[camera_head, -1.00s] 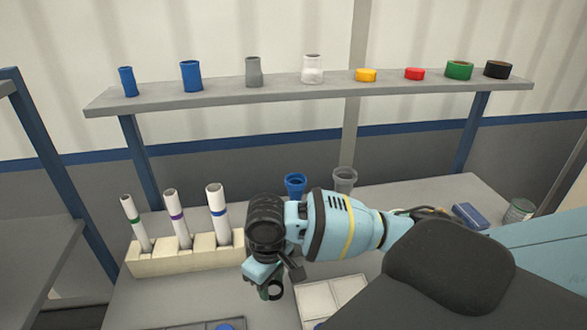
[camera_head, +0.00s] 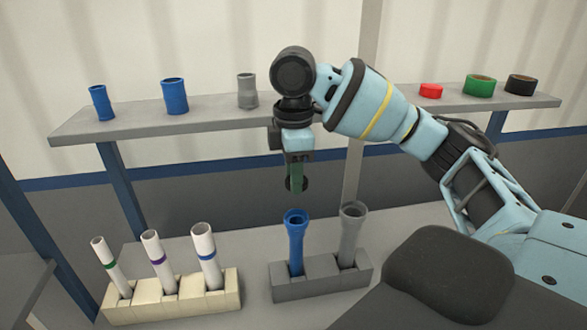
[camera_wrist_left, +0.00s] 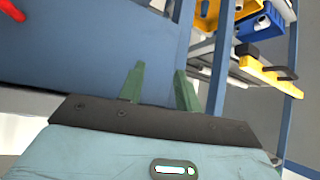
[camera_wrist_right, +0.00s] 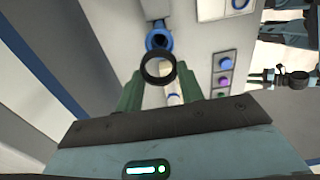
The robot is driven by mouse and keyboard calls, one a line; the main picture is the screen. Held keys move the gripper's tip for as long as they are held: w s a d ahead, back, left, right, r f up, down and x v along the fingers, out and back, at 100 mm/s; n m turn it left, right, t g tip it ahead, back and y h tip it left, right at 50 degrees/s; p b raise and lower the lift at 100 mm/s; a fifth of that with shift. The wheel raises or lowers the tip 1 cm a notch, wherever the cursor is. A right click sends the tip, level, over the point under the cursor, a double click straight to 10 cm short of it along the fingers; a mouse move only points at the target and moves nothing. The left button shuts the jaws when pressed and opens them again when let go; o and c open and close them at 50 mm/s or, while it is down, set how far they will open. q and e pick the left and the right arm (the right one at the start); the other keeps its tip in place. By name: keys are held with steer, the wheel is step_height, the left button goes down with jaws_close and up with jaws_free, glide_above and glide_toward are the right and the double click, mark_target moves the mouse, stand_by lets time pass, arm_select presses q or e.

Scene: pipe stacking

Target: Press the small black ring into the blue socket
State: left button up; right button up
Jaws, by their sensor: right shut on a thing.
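The small black ring (camera_head: 297,184) is held at the tips of my right gripper (camera_head: 296,180), directly above the blue socket in the head view. In the right wrist view the ring (camera_wrist_right: 158,68) sits between the green fingers of my right gripper (camera_wrist_right: 157,85). The blue socket (camera_head: 295,217) is the flared open top of an upright blue pipe standing in a grey block. In the right wrist view the socket (camera_wrist_right: 159,41) shows just beyond the ring, apart from it. My left gripper (camera_wrist_left: 160,88) shows only in the left wrist view, open and empty.
A grey pipe (camera_head: 351,225) stands right of the blue one in the grey block (camera_head: 320,282). A cream rack (camera_head: 170,302) with three white tubes is at left. The shelf (camera_head: 215,109) behind bears several coloured parts.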

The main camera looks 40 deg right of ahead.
steer(key=shift+f, duration=3.55)
steer(key=shift+f, duration=0.3)
steer(key=o, duration=1.4)
steer(key=shift+r, duration=3.55)
jaws_close()
